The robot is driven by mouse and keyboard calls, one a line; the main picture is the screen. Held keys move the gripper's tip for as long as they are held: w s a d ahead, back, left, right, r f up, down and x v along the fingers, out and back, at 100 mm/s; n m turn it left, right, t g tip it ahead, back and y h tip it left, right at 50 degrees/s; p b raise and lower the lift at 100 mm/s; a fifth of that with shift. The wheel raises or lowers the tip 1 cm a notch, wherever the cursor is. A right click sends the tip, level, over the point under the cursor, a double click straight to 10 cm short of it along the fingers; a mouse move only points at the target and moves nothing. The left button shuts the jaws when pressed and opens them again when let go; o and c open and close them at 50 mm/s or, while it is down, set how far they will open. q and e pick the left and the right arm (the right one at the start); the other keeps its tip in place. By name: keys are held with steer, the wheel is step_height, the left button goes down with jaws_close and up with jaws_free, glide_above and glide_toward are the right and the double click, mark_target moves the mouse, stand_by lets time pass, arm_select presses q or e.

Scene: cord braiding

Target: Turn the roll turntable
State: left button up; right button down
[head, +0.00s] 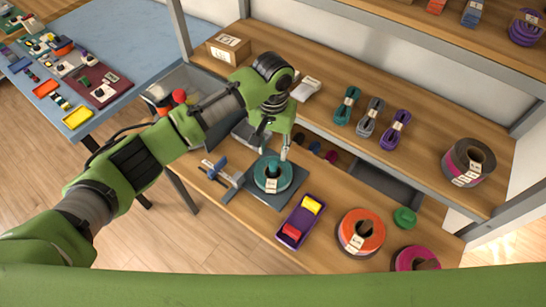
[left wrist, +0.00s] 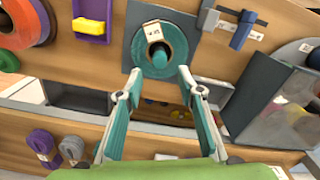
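A teal roll (head: 272,174) with a white label and an open core lies flat on a square blue-grey base (head: 283,201) on the lower wooden shelf. A teal post stands in its core. In the left wrist view the roll (left wrist: 175,45) is at the top middle on the base (left wrist: 192,18). My left gripper (head: 274,153) is above the far side of the roll, pointing down. In the left wrist view its two fingers (left wrist: 158,73) are wide apart with nothing between them, near the roll's edge. Contact cannot be told. My right gripper is out of view.
A blue clamp-like tool (head: 220,172) sits left of the roll, a purple tray (head: 289,223) in front. Orange (head: 361,231) and magenta (head: 416,259) rolls stand to the right. The upper shelf holds cord bundles (head: 372,112). A blue table (head: 125,40) is at the left.

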mark_target(273, 164)
arm_select(q)
step_height(273, 164, down, 6)
steer(key=shift+f+p, duration=0.2)
steer(key=shift+p, duration=0.25)
steer(key=shift+c, duration=0.4)
jaws_close()
